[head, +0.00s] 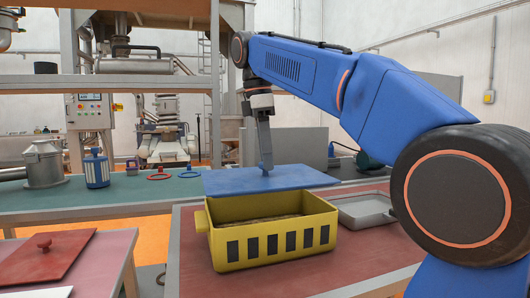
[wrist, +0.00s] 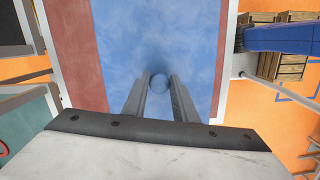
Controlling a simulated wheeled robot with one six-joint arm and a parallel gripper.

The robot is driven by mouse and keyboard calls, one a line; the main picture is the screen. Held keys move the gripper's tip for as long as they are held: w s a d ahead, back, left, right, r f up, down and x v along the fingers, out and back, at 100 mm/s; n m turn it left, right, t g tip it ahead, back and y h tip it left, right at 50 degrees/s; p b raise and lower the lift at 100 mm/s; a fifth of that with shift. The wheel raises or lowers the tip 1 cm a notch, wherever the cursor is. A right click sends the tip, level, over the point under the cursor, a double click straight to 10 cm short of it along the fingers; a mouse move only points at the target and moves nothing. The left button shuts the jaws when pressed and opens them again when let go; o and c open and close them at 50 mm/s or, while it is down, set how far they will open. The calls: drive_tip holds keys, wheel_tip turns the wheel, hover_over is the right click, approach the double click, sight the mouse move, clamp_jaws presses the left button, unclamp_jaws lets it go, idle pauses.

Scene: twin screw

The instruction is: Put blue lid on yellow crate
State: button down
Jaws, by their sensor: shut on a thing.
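The blue lid (head: 235,181) is a flat panel, held roughly level above the back part of the yellow crate. My gripper (head: 265,168) points down and is shut on the lid's knob. In the wrist view my gripper's two fingers (wrist: 159,92) stand either side of the round blue knob (wrist: 159,84), with the blue lid (wrist: 155,35) spread beneath. The yellow crate (head: 230,252) stands open on the red-topped table, with dark slots along its front and brownish contents inside. The lid appears higher than the crate's rim; the exact gap at the back is hard to judge.
A grey tray (head: 362,209) lies right of the crate. A red lid with a knob (head: 44,258) lies on the near left table. Behind, a green bench (head: 140,195) carries a metal can (head: 44,164), a blue-and-white canister (head: 97,170) and valve wheels. The red table's front is clear.

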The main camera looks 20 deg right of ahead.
sight(267, 176)
drive_tip(key=shift+f, duration=2.8)
drive_tip(key=shift+s+d, duration=0.1)
drive_tip(key=shift+d, duration=0.15)
drive_tip(key=shift+f, duration=0.45)
idle(0.3)
drive_tip(key=c, duration=0.9)
unclamp_jaws()
drive_tip(key=shift+r, duration=3.5)
